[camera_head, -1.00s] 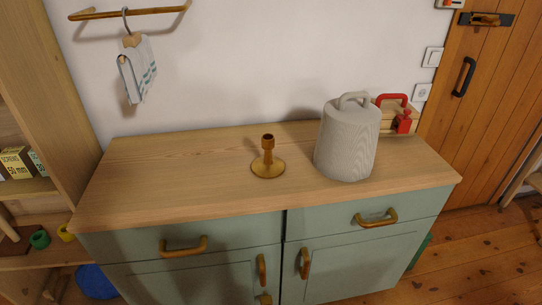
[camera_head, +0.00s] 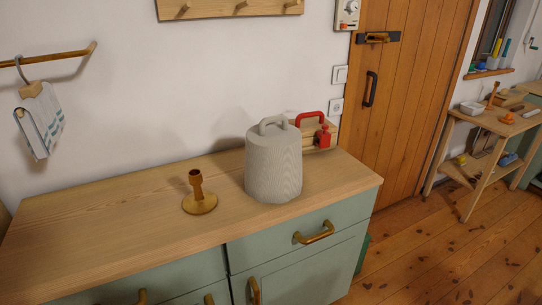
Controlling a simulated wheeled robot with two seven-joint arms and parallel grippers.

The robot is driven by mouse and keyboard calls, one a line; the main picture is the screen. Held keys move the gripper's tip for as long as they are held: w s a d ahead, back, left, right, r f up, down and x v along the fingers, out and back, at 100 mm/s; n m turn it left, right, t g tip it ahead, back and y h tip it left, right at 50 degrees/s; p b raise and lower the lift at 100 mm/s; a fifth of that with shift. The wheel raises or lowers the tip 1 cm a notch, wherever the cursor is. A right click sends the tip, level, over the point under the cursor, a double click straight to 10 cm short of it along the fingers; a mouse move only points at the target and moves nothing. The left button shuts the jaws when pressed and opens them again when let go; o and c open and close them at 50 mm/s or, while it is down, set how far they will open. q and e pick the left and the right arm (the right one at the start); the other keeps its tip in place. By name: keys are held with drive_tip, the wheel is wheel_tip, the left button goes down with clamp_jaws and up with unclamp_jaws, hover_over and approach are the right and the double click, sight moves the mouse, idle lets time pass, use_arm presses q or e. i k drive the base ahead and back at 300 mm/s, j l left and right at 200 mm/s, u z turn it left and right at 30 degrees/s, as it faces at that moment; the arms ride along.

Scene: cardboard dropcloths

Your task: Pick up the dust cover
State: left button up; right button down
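The dust cover (camera_head: 273,166) looks like a grey ribbed fabric dome with a loop handle (camera_head: 273,124) on top. It stands upright on the wooden top of a green cabinet (camera_head: 110,215), right of the middle. Whatever may be under it is hidden. Neither of my grippers shows in the head view.
A brass candlestick (camera_head: 198,193) stands left of the cover. A wooden box with a red handle (camera_head: 311,120) and a red item (camera_head: 323,138) sit close behind it on the right. The cabinet top's left part is clear. A wooden door (camera_head: 395,100) and workbench (camera_head: 495,120) are to the right.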

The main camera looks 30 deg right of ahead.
sight(273, 172)
drive_tip(key=i+l, duration=0.1)
drive_tip(key=l, duration=0.4)
drive_tip(key=i+l, duration=0.1)
drive_tip(key=l, duration=0.4)
drive_tip(key=i+l, duration=0.1)
drive_tip(key=l, duration=0.4)
